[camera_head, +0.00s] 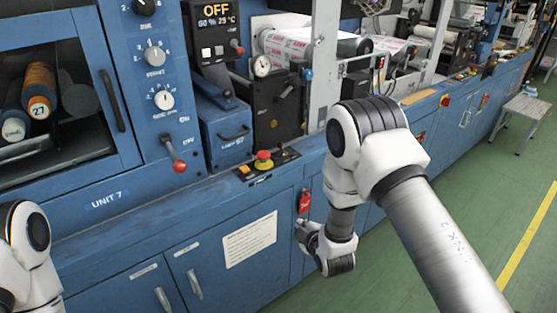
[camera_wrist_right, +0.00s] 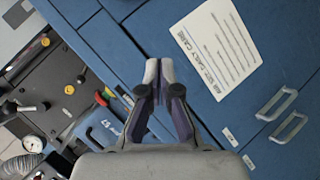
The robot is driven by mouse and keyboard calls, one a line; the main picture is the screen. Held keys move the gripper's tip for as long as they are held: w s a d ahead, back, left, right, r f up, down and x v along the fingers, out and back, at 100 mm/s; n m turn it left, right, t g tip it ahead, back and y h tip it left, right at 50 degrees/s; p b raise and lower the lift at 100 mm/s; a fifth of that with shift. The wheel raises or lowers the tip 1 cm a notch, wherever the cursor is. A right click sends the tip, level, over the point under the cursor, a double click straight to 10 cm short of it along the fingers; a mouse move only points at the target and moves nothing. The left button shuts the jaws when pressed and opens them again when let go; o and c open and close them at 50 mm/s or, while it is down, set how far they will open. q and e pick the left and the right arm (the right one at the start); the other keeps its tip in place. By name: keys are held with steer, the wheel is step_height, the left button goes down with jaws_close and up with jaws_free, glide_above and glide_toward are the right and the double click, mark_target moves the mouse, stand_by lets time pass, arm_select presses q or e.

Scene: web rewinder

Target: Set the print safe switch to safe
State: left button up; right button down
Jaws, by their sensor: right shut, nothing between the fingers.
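No label naming a print safe switch is readable, so I cannot tell for sure which control it is. A small sloped panel (camera_head: 284,158) on the machine ledge carries a red mushroom button (camera_head: 264,160) on a yellow base. A red tag-like part (camera_head: 304,200) hangs on the cabinet front below it. My right gripper (camera_head: 302,230) is beside the cabinet front, just below the red part. The right wrist view shows its fingers (camera_wrist_right: 158,72) shut and empty, over blue cabinet faces. Part of my left arm shows at lower left; its gripper is out of view.
A red-knobbed lever (camera_head: 178,165) and dials (camera_head: 163,99) are on the blue front at left. A white notice (camera_head: 250,240) and cabinet handles (camera_head: 194,284) are on the lower doors. The green floor (camera_head: 500,190) is open at right, with a grey stool (camera_head: 523,112) farther back.

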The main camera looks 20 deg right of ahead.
mark_target(281, 148)
arm_select(q)
steer(key=shift+f+b, duration=0.4)
steer(key=shift+f, duration=0.35)
arm_select(e)
steer(key=w+r+n+t, duration=0.5)
steer(key=w+r, duration=0.4)
steer(key=r, duration=0.4)
steer(key=shift+w+a+n, duration=0.2)
steer(key=shift+a+n, duration=0.1)
steer(key=shift+a, duration=0.15)
steer(key=shift+f, duration=0.1)
arm_select(q)
steer(key=shift+r+p, duration=0.5)
arm_select(e)
steer(key=w, duration=1)
steer(key=shift+f, duration=0.1)
